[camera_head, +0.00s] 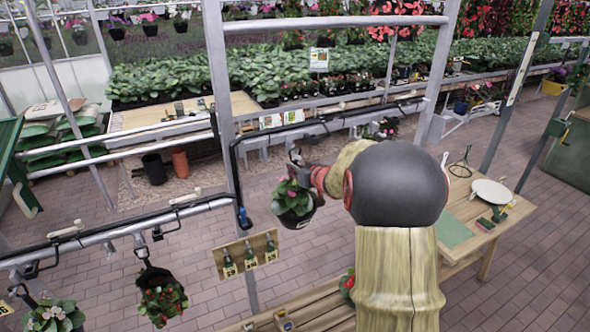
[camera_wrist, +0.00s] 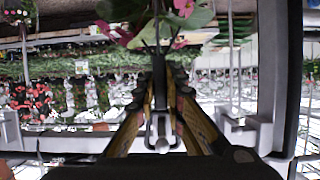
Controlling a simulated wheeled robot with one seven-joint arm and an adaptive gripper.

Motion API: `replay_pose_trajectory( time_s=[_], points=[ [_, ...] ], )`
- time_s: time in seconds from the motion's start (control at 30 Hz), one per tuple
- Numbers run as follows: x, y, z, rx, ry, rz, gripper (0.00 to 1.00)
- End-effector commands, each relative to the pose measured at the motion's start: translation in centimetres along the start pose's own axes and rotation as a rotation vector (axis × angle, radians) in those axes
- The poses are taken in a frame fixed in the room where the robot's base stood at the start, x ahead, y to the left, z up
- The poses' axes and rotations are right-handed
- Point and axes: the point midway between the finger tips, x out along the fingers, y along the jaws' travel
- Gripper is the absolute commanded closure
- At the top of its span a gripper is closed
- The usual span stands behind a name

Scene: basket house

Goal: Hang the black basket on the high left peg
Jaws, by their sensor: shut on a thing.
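The black basket (camera_head: 297,219), with green leaves and pink flowers, hangs in the air below my gripper (camera_head: 308,178) in the head view. My gripper is shut on its hanger, and the basket hangs roughly upright. In the wrist view, my gripper (camera_wrist: 160,65) has its fingers together, with leaves and pink flowers (camera_wrist: 150,30) beyond the tips. A pale hook-like peg (camera_head: 295,154) shows on the high rail (camera_head: 330,124), just above my gripper. My arm hides part of that rail, and I cannot tell whether the hanger touches the peg.
A lower rail (camera_head: 110,232) at left carries another dark basket with red flowers (camera_head: 160,300) and a white-flowered plant (camera_head: 55,316). A metal post (camera_head: 222,110) stands left of my gripper. A wooden tool board (camera_head: 246,255) is below. A wooden table (camera_head: 480,210) stands at right.

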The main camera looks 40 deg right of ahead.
Motion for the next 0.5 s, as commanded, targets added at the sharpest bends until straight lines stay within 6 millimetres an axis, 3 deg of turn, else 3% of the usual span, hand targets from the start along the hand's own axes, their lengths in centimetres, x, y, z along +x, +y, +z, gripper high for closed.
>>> replay_pose_trajectory(
  time_s=[0.5],
  points=[
    [0.5, 0.0, 0.6, -0.002, 0.008, 0.000, 1.00]
  ],
)
